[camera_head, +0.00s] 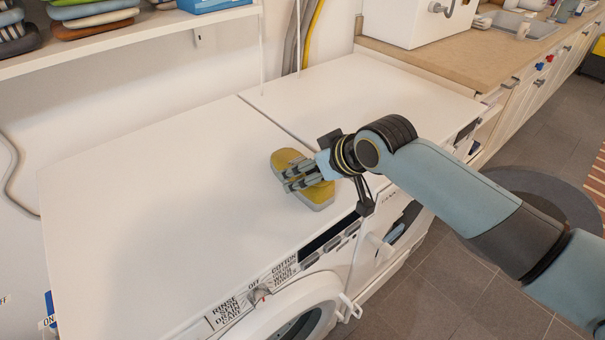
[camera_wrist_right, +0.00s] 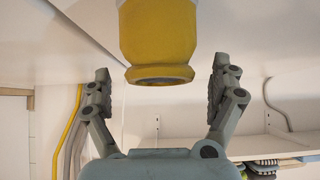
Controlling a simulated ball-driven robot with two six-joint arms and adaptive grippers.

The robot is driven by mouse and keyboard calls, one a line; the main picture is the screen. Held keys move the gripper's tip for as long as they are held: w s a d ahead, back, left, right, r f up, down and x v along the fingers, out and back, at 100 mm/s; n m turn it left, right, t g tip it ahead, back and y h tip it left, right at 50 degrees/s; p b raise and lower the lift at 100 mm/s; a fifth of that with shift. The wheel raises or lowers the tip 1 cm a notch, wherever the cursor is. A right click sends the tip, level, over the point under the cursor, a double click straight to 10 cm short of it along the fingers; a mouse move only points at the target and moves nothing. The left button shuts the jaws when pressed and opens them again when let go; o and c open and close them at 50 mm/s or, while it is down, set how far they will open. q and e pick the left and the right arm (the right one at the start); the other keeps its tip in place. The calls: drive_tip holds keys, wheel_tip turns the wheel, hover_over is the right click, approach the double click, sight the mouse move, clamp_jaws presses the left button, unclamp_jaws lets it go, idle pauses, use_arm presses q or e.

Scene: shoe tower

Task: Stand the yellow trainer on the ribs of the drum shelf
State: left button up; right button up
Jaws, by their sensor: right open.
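The yellow trainer (camera_head: 318,194) with a grey sole lies on the white washer top (camera_head: 170,185), near its front edge and the seam to the neighbouring machine. My right gripper (camera_head: 291,178) is over the trainer and partly hides it. In the right wrist view, the yellow trainer (camera_wrist_right: 158,35) shows one end between the spread fingers of the right gripper (camera_wrist_right: 161,70), with a gap on both sides. The gripper is open and empty. I cannot make out the ribs of the drum shelf. My left gripper is not in view.
A wall shelf (camera_head: 120,40) with folded cloths (camera_head: 90,15) and a blue box (camera_head: 210,4) is at upper left. A second white machine top (camera_head: 370,100) adjoins at right. A wooden counter (camera_head: 460,48) bears a white box (camera_head: 410,20). The washer top's left is clear.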

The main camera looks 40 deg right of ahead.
drive_tip(key=x, duration=0.4)
drive_tip(key=shift+w+d+f, duration=0.1)
drive_tip(key=shift+w+d, duration=0.05)
drive_tip(key=shift+w, duration=0.1)
drive_tip(key=c, duration=1.5)
